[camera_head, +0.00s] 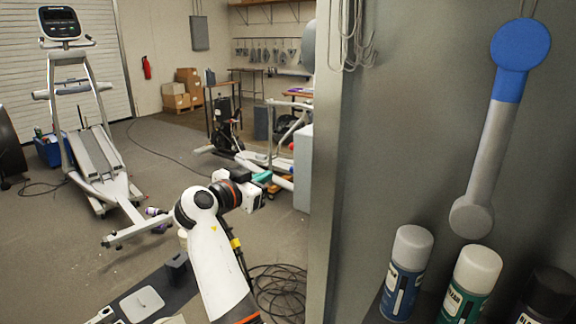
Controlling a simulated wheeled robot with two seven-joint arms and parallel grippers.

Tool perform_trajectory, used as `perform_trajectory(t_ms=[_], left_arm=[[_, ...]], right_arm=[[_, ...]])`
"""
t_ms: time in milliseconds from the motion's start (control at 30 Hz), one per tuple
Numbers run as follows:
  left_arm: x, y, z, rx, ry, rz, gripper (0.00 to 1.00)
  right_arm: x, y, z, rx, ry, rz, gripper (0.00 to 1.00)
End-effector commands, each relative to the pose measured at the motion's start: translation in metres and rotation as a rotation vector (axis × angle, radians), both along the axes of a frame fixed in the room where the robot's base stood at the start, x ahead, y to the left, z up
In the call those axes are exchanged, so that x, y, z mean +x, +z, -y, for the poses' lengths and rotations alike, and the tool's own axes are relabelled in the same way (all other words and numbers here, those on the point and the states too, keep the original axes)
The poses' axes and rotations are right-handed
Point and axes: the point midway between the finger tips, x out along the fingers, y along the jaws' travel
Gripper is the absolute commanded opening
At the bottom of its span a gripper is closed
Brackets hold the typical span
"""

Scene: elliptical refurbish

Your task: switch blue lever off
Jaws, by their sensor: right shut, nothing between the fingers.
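The blue lever (493,130) is on the grey panel at the right. It has a blue round top and blue upper part, then a grey shaft running down and slightly left to a grey round end. It stands nearly upright, with the blue end up. My right gripper (262,192) is left of the panel's edge, well apart from the lever. It is shut and empty, with its fingers small and partly hidden by its own body. My left gripper is out of view.
Several spray cans (408,270) stand on a ledge below the lever. The grey panel's vertical edge (322,200) lies between my right gripper and the lever. Hooks or wires (352,30) hang at the panel's top. An exercise machine (90,150) stands at left; cables (278,290) lie on the floor.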

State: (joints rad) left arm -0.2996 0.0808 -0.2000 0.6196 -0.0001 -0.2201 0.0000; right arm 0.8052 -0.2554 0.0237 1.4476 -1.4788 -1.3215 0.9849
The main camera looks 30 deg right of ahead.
Motion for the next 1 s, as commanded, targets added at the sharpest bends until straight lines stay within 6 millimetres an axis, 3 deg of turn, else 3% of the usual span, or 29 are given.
perform_trajectory(t_ms=[467,1000], left_arm=[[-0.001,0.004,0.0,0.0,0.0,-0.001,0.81],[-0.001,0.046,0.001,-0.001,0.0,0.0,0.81]], right_arm=[[-0.001,0.007,0.005,0.001,-0.015,0.015,0.0],[0.032,0.001,0.082,0.0,-0.014,0.013,0.0]])
